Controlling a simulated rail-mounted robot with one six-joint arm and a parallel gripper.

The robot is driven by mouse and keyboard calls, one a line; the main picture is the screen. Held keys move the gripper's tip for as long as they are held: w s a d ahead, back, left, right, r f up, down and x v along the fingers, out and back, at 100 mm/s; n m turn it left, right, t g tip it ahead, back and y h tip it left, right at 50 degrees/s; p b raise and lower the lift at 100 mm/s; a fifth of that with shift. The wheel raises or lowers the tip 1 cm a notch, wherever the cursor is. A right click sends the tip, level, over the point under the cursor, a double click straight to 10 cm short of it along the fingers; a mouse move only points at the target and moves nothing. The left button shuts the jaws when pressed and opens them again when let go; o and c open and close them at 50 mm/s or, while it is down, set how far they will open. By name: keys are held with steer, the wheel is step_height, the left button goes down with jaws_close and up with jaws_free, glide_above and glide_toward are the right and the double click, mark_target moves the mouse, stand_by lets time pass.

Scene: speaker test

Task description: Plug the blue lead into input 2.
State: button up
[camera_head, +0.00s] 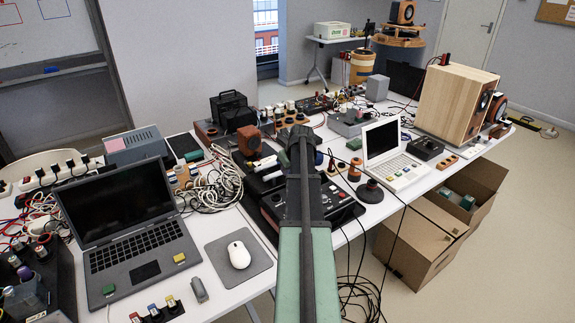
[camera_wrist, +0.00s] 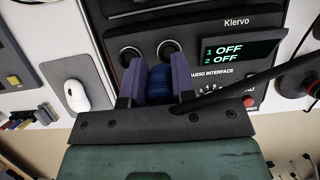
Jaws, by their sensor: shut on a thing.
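My gripper (camera_wrist: 159,88) is shut on the blue lead's plug (camera_wrist: 160,82), held between its two purple finger pads in the wrist view. Beyond it is the black audio interface (camera_wrist: 192,22), with two round front sockets. The right socket (camera_wrist: 168,48) lies just past the plug, and the left socket (camera_wrist: 130,55) is clear to the left. Socket numbers are not readable. The gap between plug and socket cannot be judged. The display (camera_wrist: 236,51) reads "1 OFF" and "2 OFF". In the head view my arm hides part of the interface (camera_head: 338,206) and the plug.
A black cable (camera_wrist: 262,82) crosses the interface's right side. A white mouse (camera_head: 239,254) on a grey pad and a dark laptop (camera_head: 126,215) are to the left. A white laptop (camera_head: 383,150) and coiled white cables (camera_head: 213,183) crowd the table.

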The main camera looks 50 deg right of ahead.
steer(key=shift+s+d+f, duration=0.1)
steer(key=shift+d+f, duration=0.1)
steer(key=shift+d, duration=0.15)
steer(key=shift+f+b, duration=0.2)
steer(key=shift+b, duration=0.2)
step_height(320, 180, down, 6)
steer(key=b, duration=0.5)
steer(key=shift+r+b, duration=0.15)
steer(key=shift+b, duration=0.2)
steer(key=shift+f, duration=0.25)
steer(key=o, duration=1)
steer(key=p+v, duration=0.9)
steer(key=v, duration=0.2)
steer(key=shift+p, duration=0.3)
